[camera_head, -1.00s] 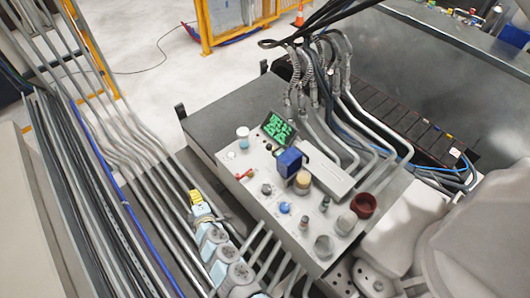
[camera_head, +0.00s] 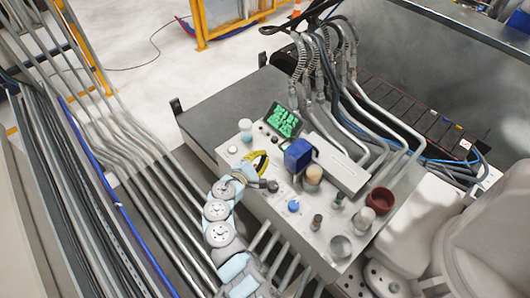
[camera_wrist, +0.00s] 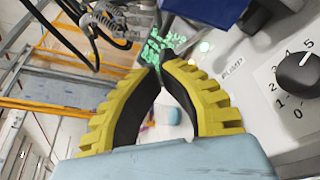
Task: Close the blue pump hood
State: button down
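The blue pump hood (camera_head: 298,155) stands up on the light control panel (camera_head: 268,205), just behind and left of a tan knob. Whether it is hinged fully open is too small to tell. In the wrist view a blue part (camera_wrist: 208,8), apparently the hood, is cut off by the top edge, above the printed word PUMP. My gripper (camera_head: 260,158) has yellow fingers and is over the panel's left side, left of the hood and apart from it. In the wrist view the fingertips (camera_wrist: 160,65) meet, with nothing held between them.
A green-lit display (camera_head: 284,121) is behind the hood. A white-topped jar (camera_head: 245,126), a blue button (camera_head: 293,206), a dark red cup (camera_head: 380,200) and several knobs crowd the panel. A numbered dial (camera_wrist: 298,72) is at right in the wrist view. Hoses (camera_head: 335,75) rise behind.

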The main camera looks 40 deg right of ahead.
jog(key=b+x, duration=0.2)
jog(key=x, duration=0.7)
jog(key=shift+a, duration=0.1)
jog(key=shift+r, duration=0.1)
dwell(0.5)
jog(key=shift+s+r, duration=0.15)
jog(key=shift+s, duration=0.05)
